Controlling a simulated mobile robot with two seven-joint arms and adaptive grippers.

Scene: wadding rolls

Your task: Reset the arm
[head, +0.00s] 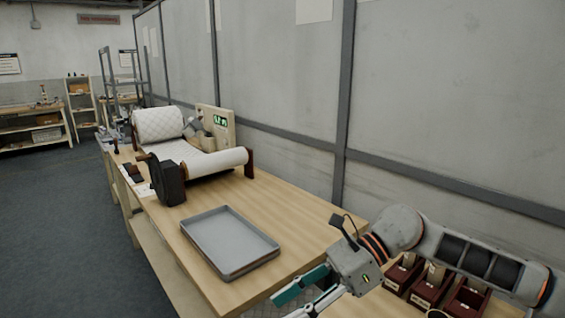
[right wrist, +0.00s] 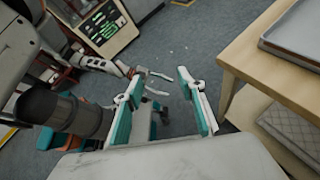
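My right arm (head: 405,230) reaches in from the right over the bench's near end. Its gripper (head: 300,302) points to the lower left, past the bench's front edge. In the right wrist view the right gripper (right wrist: 157,72) has its two teal-and-white fingers wide apart, with nothing between them. My left gripper (right wrist: 158,84) appears small beyond them, low over the floor, its fingers apart and empty. It is outside the head view. A quilted white wadding roll (head: 158,124) and a smoother white roll (head: 218,162) are on a stand at the bench's far part.
A grey metal tray (head: 230,240) lies empty on the wooden bench (head: 300,215). A black device (head: 168,182) stands behind it. Dark red bins (head: 432,287) sit below my right arm. A grey partition (head: 275,70) runs behind the bench. Open floor (head: 45,225) lies left.

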